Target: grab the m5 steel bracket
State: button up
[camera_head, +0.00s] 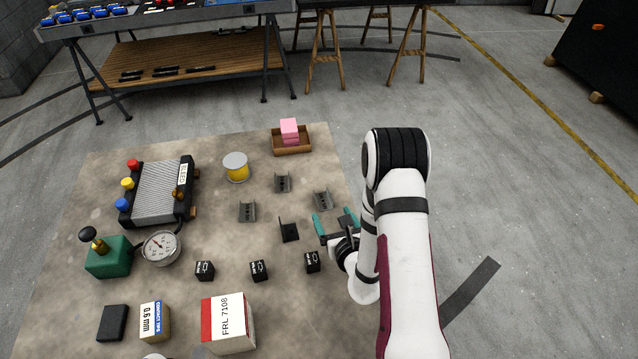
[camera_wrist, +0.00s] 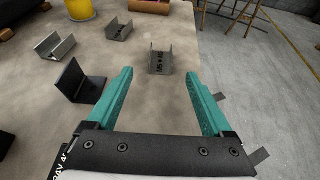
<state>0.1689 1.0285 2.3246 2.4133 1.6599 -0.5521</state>
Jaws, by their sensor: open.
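Three grey U-shaped metal brackets lie on the mat. The nearest to my gripper is the right bracket (camera_head: 322,201). In the wrist view this bracket (camera_wrist: 160,62) lies ahead, centred between the fingertips and just beyond them, with a dark marking too small to read surely. The other two are a left bracket (camera_head: 247,211) and a far bracket (camera_head: 282,183); their markings are not readable. I cannot tell which is the M5 one. My gripper (camera_head: 332,219), with teal fingers, is open and empty; it also shows in the wrist view (camera_wrist: 160,80).
A black angle bracket (camera_head: 289,231) stands left of my gripper. Several small black blocks (camera_head: 258,270) sit nearer. A yellow spool (camera_head: 236,168) and a wooden tray (camera_head: 292,146) with pink blocks lie farther back. The mat's right edge is close to my gripper.

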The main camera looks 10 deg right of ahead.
aim_at(321, 194)
jog(key=x, duration=0.7)
jog(key=shift+f, duration=0.15)
grip_shut()
